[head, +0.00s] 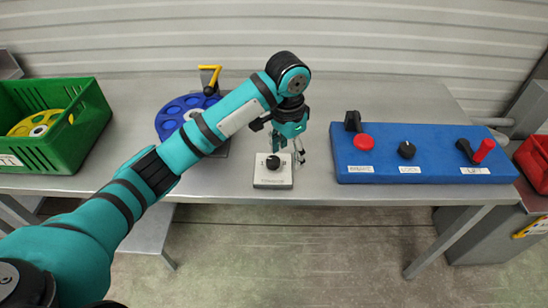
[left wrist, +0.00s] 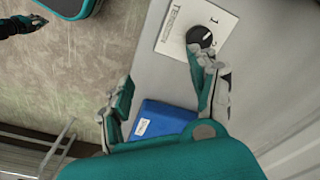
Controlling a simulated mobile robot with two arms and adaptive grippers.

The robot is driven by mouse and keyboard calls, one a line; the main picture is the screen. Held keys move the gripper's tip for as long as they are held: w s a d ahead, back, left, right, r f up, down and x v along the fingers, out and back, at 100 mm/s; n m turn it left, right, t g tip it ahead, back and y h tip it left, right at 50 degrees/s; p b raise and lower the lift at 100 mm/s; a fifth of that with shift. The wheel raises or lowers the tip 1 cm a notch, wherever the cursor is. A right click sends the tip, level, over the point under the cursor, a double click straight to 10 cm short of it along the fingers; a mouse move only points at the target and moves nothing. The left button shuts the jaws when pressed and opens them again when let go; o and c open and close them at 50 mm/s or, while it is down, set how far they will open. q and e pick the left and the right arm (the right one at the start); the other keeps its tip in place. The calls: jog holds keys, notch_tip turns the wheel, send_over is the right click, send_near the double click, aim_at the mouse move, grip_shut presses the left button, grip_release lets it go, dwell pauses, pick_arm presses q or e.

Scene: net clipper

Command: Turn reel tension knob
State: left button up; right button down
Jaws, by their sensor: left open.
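The tension knob is a round black knob (head: 273,162) on a small white base (head: 272,181) near the table's front edge. In the left wrist view the knob (left wrist: 200,36) shows at the upper right, on its white labelled plate (left wrist: 176,28). My left gripper (head: 289,147) is open, above and slightly right of the knob in the head view. In the left wrist view its fingers (left wrist: 162,95) are spread wide, with one fingertip overlapping the knob's edge; I cannot tell if they touch. A dark and teal part at that view's upper left may be my right gripper; its jaws are unclear.
A blue panel (head: 355,176) with a red button, black knob and red-tipped lever lies to the right. A blue reel (head: 172,107) with a yellow handle (head: 216,70) sits behind my left arm. A green crate (head: 80,135) is at far left, a red bin (head: 535,160) at far right.

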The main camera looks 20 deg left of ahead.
pick_arm(q)
jog(key=n+y, duration=0.1)
send_near(273, 159)
notch_tip(273, 159, down, 10)
jog(key=shift+w+a+r+p, duration=0.1)
jog(key=shift+w+r+p, duration=0.1)
jog(key=shift+p, duration=0.2)
dwell(0.3)
jog(key=c, duration=1.2)
jog(key=shift+o, duration=0.2)
jog(key=shift+r+p, duration=0.2)
jog(key=shift+p, duration=0.25)
jog(key=n+p, duration=0.7)
jog(key=p, duration=0.2)
jog(key=shift+r+g+p, duration=0.1)
jog(key=shift+g+p, duration=0.3)
jog(key=n+p, duration=0.2)
jog(key=shift+n, duration=0.3)
jog(key=shift+w+n+p, duration=0.1)
jog(key=shift+n+p, duration=0.5)
jog(key=shift+n, duration=0.5)
jog(key=shift+a, duration=0.1)
